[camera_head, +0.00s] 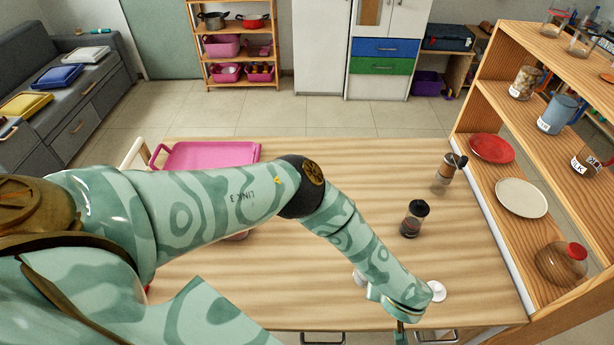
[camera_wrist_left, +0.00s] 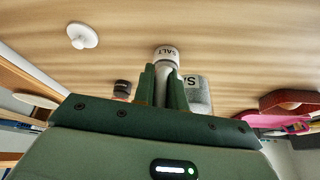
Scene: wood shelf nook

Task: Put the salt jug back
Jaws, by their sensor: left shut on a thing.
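My left gripper (camera_wrist_left: 162,80) is shut on a white container labelled SALT (camera_wrist_left: 167,52), which shows between its fingers in the left wrist view. Beside the fingers on the right is a grey container (camera_wrist_left: 197,96) whose partly hidden label starts with SA; I cannot tell for sure which of the two is the jug. A white piece in the head view (camera_head: 360,278) is mostly hidden behind my left arm. My right gripper is out of view.
The wooden shelf (camera_head: 540,60) at right holds a red plate (camera_head: 491,149), a pale plate (camera_head: 521,197), a red-lidded glass jar (camera_head: 562,263), a blue jug (camera_head: 558,113) and jars. A pink tray (camera_head: 215,153) lies at left.

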